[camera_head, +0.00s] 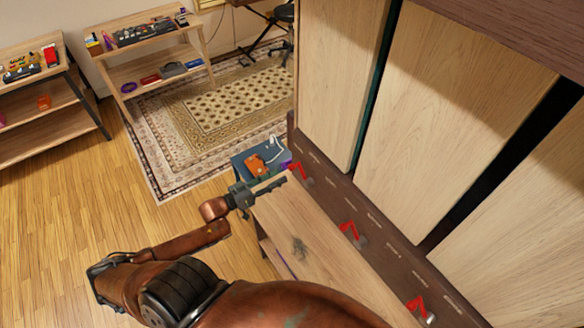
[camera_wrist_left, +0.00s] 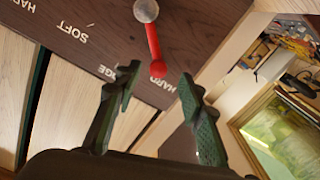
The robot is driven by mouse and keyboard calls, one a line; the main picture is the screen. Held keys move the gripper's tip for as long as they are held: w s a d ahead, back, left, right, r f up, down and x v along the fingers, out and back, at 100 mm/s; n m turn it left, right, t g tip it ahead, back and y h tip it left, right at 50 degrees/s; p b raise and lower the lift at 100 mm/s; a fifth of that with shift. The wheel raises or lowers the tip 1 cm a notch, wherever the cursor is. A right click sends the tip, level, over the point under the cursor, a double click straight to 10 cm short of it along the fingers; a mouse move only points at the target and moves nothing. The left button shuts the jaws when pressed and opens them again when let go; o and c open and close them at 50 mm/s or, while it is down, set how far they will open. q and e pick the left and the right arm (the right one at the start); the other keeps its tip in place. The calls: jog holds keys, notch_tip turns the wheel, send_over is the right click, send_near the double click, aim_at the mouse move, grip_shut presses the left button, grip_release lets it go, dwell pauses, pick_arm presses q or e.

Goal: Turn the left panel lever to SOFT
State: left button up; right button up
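The left panel lever (camera_head: 298,170) is a red bent handle on the dark brown strip below the wooden panels, the farthest of the three in the head view. In the left wrist view the lever (camera_wrist_left: 154,42) hangs from a round silver pivot, its red end between the fingertips. My left gripper (camera_wrist_left: 159,73) is open around that end, with a gap on both sides. In the head view the left gripper (camera_head: 283,180) is right beside the lever. My right gripper is not in view.
Two more red levers, a middle lever (camera_head: 349,230) and a near lever (camera_head: 417,305), sit along the strip. A wooden bench top (camera_head: 310,240) lies below it. A small dark box with an orange item (camera_head: 257,165) is behind the gripper. Open floor (camera_head: 80,220) is at left.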

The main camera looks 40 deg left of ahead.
aim_at(292, 168)
pick_arm(q)
jog(key=shift+w+r, duration=0.25)
jog(key=shift+w, duration=0.05)
jog(key=x, duration=0.7)
jog(key=shift+c, duration=0.5)
grip_shut()
